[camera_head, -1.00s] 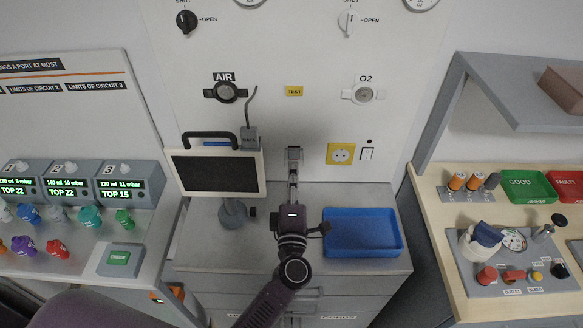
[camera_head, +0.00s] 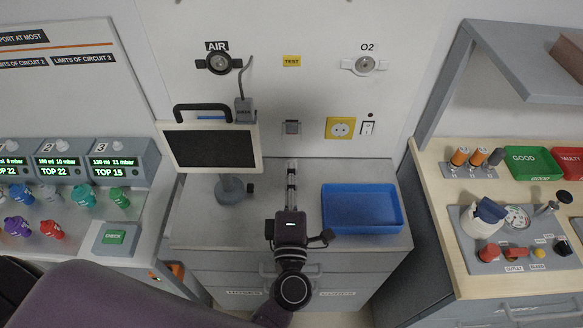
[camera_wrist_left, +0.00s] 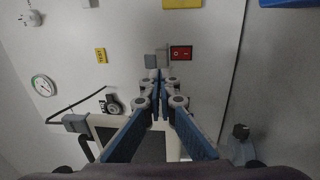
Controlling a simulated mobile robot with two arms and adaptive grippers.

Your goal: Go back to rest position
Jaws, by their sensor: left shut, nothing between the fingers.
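My left gripper (camera_head: 291,166) is shut and empty. A red rocker switch (camera_wrist_left: 181,53) shows beyond the fingertips in that view. My right gripper is not in view.
A screen with a handle (camera_head: 211,148) stands on the counter left of my arm. A blue tray (camera_head: 362,228) lies close on the right. A ventilator bench (camera_head: 150,255) is at the left. A side table (camera_head: 436,196) with green and red bins is at the right.

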